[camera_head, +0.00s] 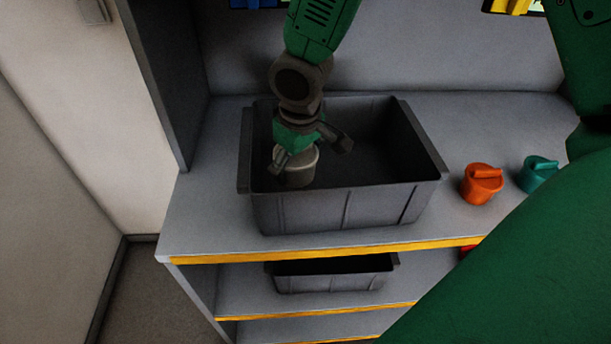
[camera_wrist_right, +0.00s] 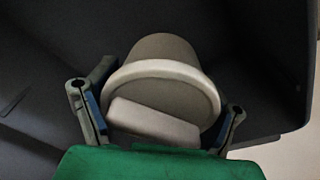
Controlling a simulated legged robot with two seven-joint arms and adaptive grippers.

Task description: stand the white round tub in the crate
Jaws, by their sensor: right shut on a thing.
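The white round tub (camera_head: 299,167) is inside the dark grey crate (camera_head: 345,208), toward the crate's left side. My right gripper (camera_head: 308,150) reaches down into the crate from above and is shut on the tub. In the right wrist view the tub (camera_wrist_right: 165,85) shows its pale rim and a block-shaped grip on top, between the two fingers of my right gripper (camera_wrist_right: 158,112). I cannot tell whether the tub's base touches the crate floor. My left gripper does not show.
An orange tub (camera_head: 481,185) and a teal tub (camera_head: 538,175) stand on the shelf (camera_head: 205,215) right of the crate. Another grey crate (camera_head: 335,277) sits on the shelf below. A red thing (camera_head: 466,250) partly shows there. The shelf's front edge is yellow.

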